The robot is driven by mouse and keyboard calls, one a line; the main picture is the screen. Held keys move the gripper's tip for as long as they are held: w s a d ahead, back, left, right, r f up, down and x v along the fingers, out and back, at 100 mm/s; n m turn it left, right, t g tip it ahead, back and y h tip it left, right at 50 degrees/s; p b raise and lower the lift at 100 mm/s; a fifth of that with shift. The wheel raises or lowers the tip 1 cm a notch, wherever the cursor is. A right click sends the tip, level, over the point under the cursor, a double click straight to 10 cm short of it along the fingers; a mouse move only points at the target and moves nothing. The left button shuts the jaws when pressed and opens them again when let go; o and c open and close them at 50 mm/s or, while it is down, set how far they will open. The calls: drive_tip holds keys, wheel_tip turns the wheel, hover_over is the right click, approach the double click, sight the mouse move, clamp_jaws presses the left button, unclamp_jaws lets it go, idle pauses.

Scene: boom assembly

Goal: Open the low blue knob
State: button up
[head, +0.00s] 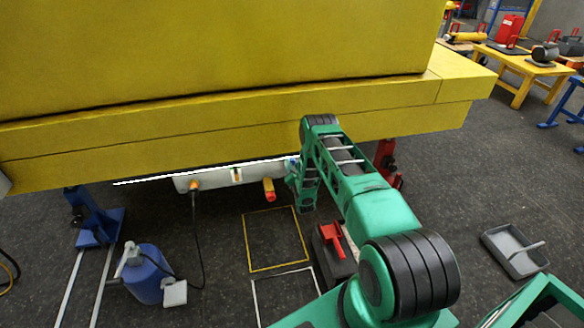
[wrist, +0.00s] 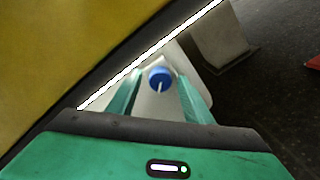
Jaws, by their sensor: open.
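The blue knob (wrist: 160,77) is round with a pale mark and sits on a whitish panel (wrist: 171,53) in the wrist view. My gripper (wrist: 160,80) is open, with one green finger on each side of the knob. I cannot tell whether either finger touches it. In the head view the whitish panel (head: 225,177) hangs under the big yellow body, and my gripper (head: 292,172) is at its right end. My arm and gripper mostly hide the knob there.
The yellow body (head: 200,120) overhangs closely above. A red-orange handle (head: 269,189) and an orange fitting (head: 194,186) with a hanging black cable are left of my gripper. A black box with a red handle (head: 334,240), a blue canister (head: 148,274) and a grey tray (head: 513,252) stand on the floor.

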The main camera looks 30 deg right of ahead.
drive_tip(key=shift+c, duration=0.3)
drive_tip(key=c, duration=1)
